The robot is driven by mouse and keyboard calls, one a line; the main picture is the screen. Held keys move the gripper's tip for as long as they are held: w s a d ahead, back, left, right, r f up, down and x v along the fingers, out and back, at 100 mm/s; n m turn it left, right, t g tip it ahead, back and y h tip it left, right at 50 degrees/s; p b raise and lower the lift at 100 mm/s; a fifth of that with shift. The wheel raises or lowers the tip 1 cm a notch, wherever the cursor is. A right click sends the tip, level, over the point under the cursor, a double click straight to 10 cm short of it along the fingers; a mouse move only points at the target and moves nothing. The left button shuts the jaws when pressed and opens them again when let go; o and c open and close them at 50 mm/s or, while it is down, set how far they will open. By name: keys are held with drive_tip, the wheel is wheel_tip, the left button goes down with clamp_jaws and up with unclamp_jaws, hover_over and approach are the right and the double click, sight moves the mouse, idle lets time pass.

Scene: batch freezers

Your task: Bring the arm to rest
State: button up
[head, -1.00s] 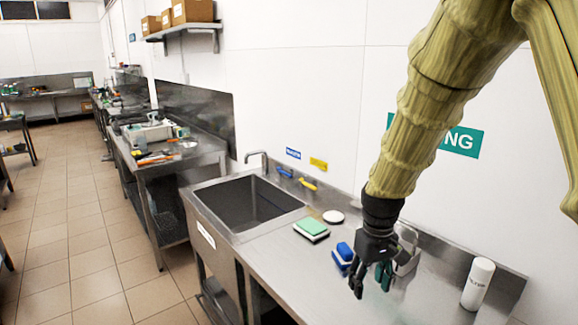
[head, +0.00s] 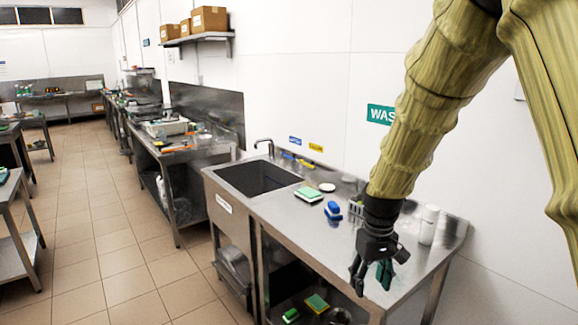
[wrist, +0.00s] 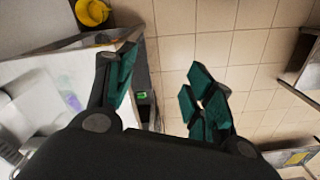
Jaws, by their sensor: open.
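My gripper (head: 372,277) hangs at the end of my yellow-sleeved arm, in front of the sink counter's near edge in the head view. In the wrist view my gripper (wrist: 160,88) has its two green-padded fingers spread apart, with nothing between them but tiled floor. It is open and empty. The arm points down and hides part of the counter and the wall sign.
The steel counter (head: 290,221) has a sink (head: 257,178), a green sponge (head: 308,194), a blue brush (head: 332,210) and a white bottle (head: 429,224). Its lower shelf holds more sponges (head: 317,303). The tiled floor (head: 100,250) at left is clear.

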drive_tip(key=s+d+f+m, duration=0.1)
drive_tip(key=s+f, duration=0.3)
drive_tip(key=f, duration=0.5)
drive_tip(key=s+d+f, duration=0.1)
drive_tip(key=s+f, duration=0.4)
drive_tip(key=f, duration=0.4)
drive_tip(key=s+d+f+m, duration=0.1)
drive_tip(key=s+f, duration=0.3)
drive_tip(key=f, duration=0.6)
drive_tip(key=s+f, duration=0.6)
drive_tip(key=s, duration=0.6)
drive_tip(key=s+f+m, duration=0.1)
drive_tip(key=s+f, duration=0.5)
drive_tip(key=s, duration=0.5)
drive_tip(key=shift+s+d+f+m, duration=0.15)
drive_tip(key=shift+s+f+m, duration=0.15)
drive_tip(key=shift+s+f, duration=0.05)
drive_tip(key=shift+c, duration=0.3)
